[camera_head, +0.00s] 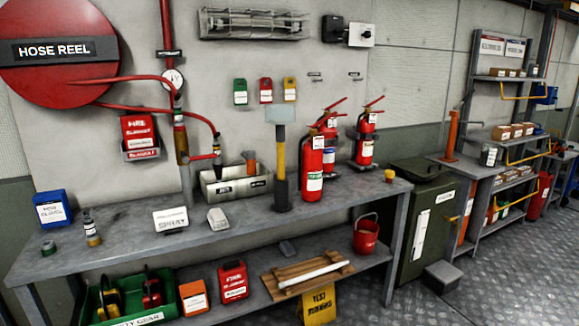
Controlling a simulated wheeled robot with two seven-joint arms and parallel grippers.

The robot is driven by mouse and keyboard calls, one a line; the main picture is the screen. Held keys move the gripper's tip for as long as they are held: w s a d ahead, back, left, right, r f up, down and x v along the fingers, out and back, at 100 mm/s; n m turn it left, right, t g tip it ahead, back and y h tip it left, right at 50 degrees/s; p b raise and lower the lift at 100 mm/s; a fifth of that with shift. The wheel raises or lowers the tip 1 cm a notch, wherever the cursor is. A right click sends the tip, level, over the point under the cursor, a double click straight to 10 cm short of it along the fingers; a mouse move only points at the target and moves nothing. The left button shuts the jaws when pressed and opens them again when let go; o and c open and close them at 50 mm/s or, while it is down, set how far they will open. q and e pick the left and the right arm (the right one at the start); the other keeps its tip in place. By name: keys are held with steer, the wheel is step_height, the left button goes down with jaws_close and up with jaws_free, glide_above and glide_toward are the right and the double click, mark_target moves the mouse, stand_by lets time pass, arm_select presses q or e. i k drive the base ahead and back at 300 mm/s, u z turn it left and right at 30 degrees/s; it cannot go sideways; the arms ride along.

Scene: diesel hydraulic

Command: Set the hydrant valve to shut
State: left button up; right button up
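A red pipe (166,28) runs down the wall beside the hose reel (58,50). A round white-faced gauge (173,78) sits on it. Below the gauge is a brass-coloured fitting (182,148), and a red hose joins the pipe near it. This assembly may hold the hydrant valve, but no handle position or setting can be read at this size. A smaller fitting at the hose end (217,150) hangs over a grey open box (235,184) on the workbench. Neither of my grippers is in view.
The grey workbench (130,229) spans the front, with a blue box (52,207), a yellow-handled hammer (281,160) and red extinguishers (312,168) on it. A red bucket (366,234) stands on the lower shelf.

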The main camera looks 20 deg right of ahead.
mark_target(186, 159)
steer(key=z, duration=1.7)
steer(key=i, duration=0.3)
steer(key=u, duration=0.8)
steer(key=i, duration=0.95)
steer(key=u, duration=0.6)
